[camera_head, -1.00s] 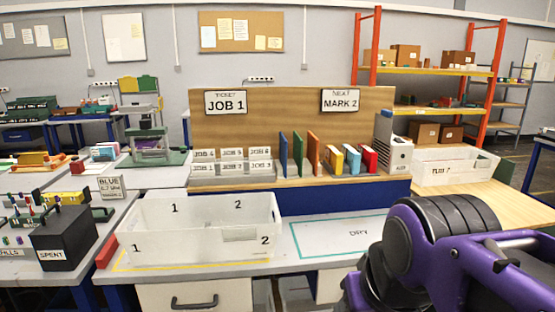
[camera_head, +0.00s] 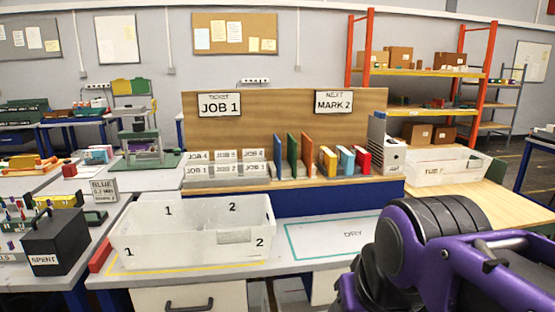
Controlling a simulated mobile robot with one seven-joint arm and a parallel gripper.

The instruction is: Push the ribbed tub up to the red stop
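A pale translucent tub (camera_head: 200,248), marked 1 and 2, sits on the grey bench at centre left, inside a yellow outline. I take it for the ribbed tub, but ribs are too faint to make out. A small red block (camera_head: 100,256), which looks like the red stop, lies at the tub's left end. Whether the two touch, I cannot tell. My purple and black arm fills the lower right, right of the tub and apart from it. My gripper is out of view.
A black SPENT box (camera_head: 57,243) stands at left. Behind is a ledge with upright coloured boards and a JOB 1 sign (camera_head: 219,103). Another white tub (camera_head: 445,167) sits at right.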

